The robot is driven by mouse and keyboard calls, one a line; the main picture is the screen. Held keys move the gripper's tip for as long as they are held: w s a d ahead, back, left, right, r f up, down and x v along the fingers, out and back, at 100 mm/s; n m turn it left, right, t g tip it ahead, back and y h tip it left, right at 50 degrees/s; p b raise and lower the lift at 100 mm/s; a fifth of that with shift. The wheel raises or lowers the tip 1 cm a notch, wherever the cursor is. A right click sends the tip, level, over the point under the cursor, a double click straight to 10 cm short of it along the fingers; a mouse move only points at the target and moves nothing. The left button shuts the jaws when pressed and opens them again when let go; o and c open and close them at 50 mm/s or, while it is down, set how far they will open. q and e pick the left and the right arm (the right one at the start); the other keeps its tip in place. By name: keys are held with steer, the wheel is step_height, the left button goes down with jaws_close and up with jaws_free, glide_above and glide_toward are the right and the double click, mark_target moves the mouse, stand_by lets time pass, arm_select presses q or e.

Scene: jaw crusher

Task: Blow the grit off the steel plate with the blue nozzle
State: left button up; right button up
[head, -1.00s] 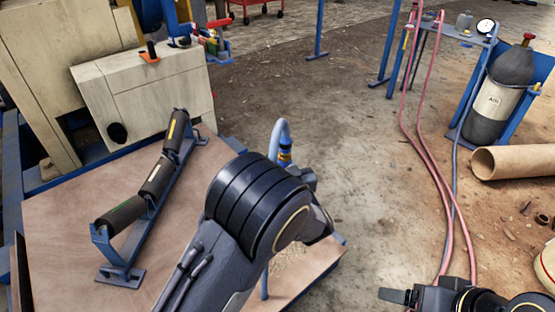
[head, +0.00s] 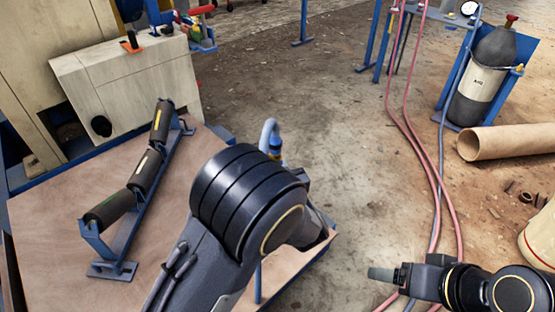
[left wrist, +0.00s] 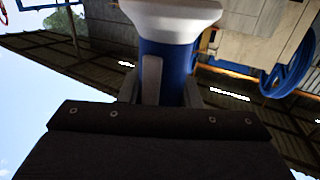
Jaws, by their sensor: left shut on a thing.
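My left gripper (left wrist: 162,88) is shut around the blue nozzle (left wrist: 166,68), which has a pale grey-white top in the left wrist view. In the head view my left arm hides that gripper and most of the nozzle. I cannot pick out the steel plate or the grit for certain; the arm covers much of that area. My right gripper (head: 384,274) is low at the right, away from the bench; its finger gap is unclear.
A roller frame (head: 140,195) stands on the brown bench top (head: 50,220) at left, before a pale crusher housing (head: 130,85). Pink hoses (head: 415,130) cross the floor near a gas cylinder (head: 482,80) and a cardboard tube (head: 510,142). The middle floor is open.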

arm_select(q)
steer(key=s+a, duration=0.5)
stand_by(0.7)
steer(key=shift+a, duration=0.1)
stand_by(0.8)
